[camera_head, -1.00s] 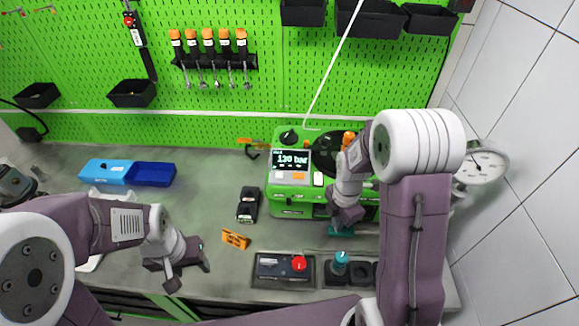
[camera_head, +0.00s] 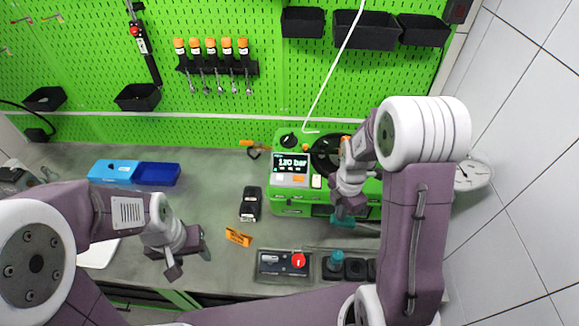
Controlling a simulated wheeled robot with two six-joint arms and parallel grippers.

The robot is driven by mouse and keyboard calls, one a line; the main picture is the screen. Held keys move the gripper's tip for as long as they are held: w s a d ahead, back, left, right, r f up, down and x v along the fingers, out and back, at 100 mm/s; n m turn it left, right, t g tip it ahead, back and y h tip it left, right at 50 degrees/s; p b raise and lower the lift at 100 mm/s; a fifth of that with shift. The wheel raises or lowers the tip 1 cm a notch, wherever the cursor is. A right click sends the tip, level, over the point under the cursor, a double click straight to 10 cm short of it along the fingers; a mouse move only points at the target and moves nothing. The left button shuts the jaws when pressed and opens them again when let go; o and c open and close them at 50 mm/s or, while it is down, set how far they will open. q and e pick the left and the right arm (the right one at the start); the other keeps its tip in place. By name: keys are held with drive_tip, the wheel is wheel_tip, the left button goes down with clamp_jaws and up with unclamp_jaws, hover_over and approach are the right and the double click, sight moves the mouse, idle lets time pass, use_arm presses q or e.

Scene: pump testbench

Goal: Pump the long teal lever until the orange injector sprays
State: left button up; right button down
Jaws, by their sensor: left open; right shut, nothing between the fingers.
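The long teal lever (camera_head: 345,221) shows its teal end at the front of the green pump testbench (camera_head: 292,196). My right gripper (camera_head: 346,213) is shut with nothing between its fingers, right at the teal end; whether it touches it I cannot tell. An orange part (camera_head: 346,139), probably the injector, stands at the black round bowl (camera_head: 325,155), partly hidden by my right arm. No spray shows. The bench display (camera_head: 291,163) reads about 110 bar. My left gripper (camera_head: 190,263) is open and empty above the table's left front.
A control box with a red button (camera_head: 298,260) and a teal-topped part (camera_head: 336,260) lie along the front edge. A black device (camera_head: 250,204), an orange sign (camera_head: 238,237) and a blue tray (camera_head: 157,174) are on the table.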

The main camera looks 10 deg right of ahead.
sight(335, 223)
drive_tip(key=shift+w+a+f+b, duration=0.1)
drive_tip(key=shift+a+f+b, duration=0.1)
drive_tip(key=shift+f+b, duration=1.25)
drive_tip(key=shift+a+f+b, duration=0.2)
drive_tip(key=shift+f+b, duration=0.7)
drive_tip(key=shift+f, duration=0.9)
drive_tip(key=shift+r, duration=0.1)
drive_tip(key=r+p, duration=0.4)
drive_tip(key=d+r+p, duration=0.1)
drive_tip(key=r+p, duration=0.1)
drive_tip(key=shift+r, duration=0.3)
drive_tip(key=shift+f, duration=0.1)
